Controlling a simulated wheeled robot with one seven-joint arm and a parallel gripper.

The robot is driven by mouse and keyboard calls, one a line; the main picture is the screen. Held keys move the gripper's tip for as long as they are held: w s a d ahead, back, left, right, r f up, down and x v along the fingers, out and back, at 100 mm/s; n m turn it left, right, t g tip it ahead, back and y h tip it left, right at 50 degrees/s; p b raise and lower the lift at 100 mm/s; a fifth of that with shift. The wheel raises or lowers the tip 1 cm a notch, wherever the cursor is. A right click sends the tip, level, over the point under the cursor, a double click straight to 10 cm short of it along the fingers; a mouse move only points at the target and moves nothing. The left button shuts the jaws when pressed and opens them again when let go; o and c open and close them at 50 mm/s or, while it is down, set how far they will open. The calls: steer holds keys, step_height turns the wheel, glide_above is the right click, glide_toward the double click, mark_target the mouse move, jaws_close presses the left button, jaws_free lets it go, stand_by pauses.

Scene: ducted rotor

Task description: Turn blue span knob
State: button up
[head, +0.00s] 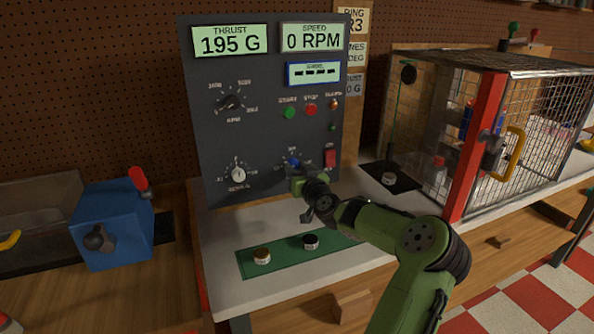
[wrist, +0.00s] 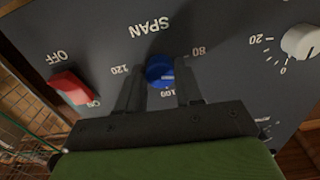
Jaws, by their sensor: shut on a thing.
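The wrist view is upside down to the lettering. My gripper (wrist: 160,88) has one finger on each side of the knob and is shut on it. In the head view the blue knob (head: 293,161) shows just above my gripper (head: 296,172), at the lower right of the panel. The fingertips are partly hidden there by my wrist.
A red rocker switch (head: 330,158) is close to the right of the knob. A white knob (head: 238,175) is to the left. The panel displays (head: 230,40) read 195 G and 0 RPM. A green mat (head: 285,262) with small weights lies below. A mesh cage (head: 480,130) stands right.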

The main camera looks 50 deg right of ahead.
steer(key=shift+m, duration=1)
steer(key=o, duration=1)
steer(key=shift+o, duration=0.2)
steer(key=b+v, duration=0.1)
steer(key=v, duration=1.4)
steer(key=shift+s+a, duration=0.2)
steer(key=shift+s, duration=0.15)
